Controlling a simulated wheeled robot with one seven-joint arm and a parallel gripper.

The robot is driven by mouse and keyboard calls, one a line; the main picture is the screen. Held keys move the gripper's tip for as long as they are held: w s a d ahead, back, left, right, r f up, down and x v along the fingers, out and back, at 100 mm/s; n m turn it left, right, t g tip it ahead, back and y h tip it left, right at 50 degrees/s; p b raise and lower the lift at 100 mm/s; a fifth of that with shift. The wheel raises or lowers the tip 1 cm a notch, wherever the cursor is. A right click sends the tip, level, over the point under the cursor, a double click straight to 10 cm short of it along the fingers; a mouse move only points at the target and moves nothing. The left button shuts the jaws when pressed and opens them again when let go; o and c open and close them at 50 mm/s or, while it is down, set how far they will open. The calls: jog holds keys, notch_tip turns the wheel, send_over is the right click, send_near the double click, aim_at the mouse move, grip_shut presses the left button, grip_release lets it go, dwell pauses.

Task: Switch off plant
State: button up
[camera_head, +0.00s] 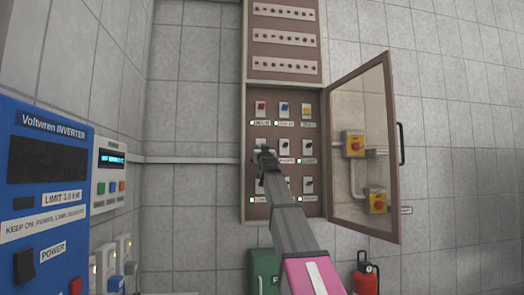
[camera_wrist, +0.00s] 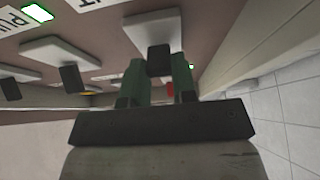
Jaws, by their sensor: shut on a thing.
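The plant's control panel (camera_head: 283,104) is a brown-faced wall cabinet with rows of small switches. My gripper (camera_head: 264,152) reaches up to the left switch of the middle row and partly hides it. In the wrist view my gripper (camera_wrist: 160,70) has its green fingers closed on a black switch knob (camera_wrist: 158,60) on a pale plate (camera_wrist: 152,28). The knob's exact turn cannot be told. The top row has a red switch (camera_head: 260,107), a blue switch (camera_head: 284,108) and a yellow switch (camera_head: 307,111). Green lamps glow beside several labels.
The cabinet's clear door (camera_head: 362,150) stands open to the right. A blue inverter (camera_head: 42,190) and a white meter box (camera_head: 108,175) are at left. A red extinguisher (camera_head: 367,278) and a green box (camera_head: 263,270) are below.

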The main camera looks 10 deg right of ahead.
dwell(0.3)
jog(key=o, duration=0.9)
jog(key=v, duration=1.1)
jog(key=shift+w, duration=0.1)
